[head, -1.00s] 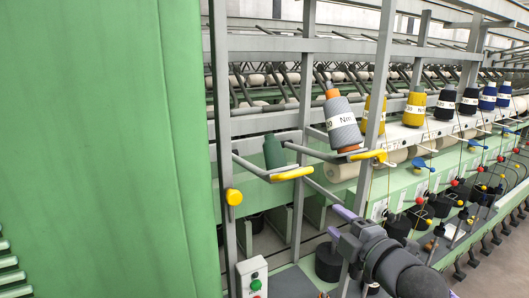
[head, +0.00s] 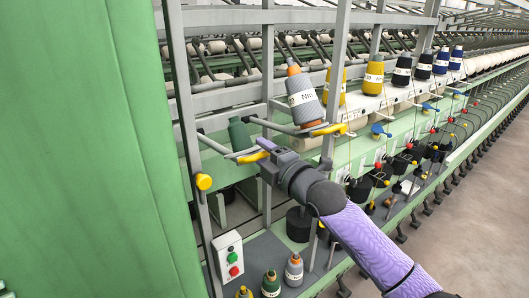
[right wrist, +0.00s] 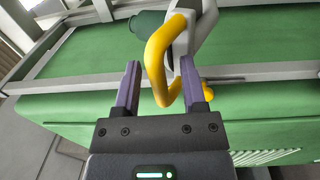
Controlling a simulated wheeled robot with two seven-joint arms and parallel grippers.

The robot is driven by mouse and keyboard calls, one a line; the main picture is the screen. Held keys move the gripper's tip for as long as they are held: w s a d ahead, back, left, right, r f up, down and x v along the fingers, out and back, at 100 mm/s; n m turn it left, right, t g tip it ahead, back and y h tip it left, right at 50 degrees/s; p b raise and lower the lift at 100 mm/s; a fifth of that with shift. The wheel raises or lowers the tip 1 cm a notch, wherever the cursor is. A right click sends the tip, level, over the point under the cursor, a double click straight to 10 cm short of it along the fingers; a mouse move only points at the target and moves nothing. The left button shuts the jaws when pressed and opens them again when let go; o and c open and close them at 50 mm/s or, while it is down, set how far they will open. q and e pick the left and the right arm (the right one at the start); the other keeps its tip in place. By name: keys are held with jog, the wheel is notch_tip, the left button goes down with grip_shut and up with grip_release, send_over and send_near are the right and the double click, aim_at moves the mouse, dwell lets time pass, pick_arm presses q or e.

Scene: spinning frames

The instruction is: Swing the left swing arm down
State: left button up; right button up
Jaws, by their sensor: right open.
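The left swing arm (head: 218,146) is a grey bar with a yellow handle (head: 252,157) at its end. It sticks out from the frame, close to level. My right gripper (head: 260,151) is at this handle with its fingers apart. My left gripper is out of view.
A dark green bobbin (head: 239,134) is just behind the left handle. Grey posts (head: 335,75) and a yellow knob (head: 204,181) are close by. A green panel (head: 80,150) fills the left side. A button box (head: 229,257) and several bobbins stand below. Floor is open at right.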

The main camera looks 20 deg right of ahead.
grip_shut()
dwell(1.3)
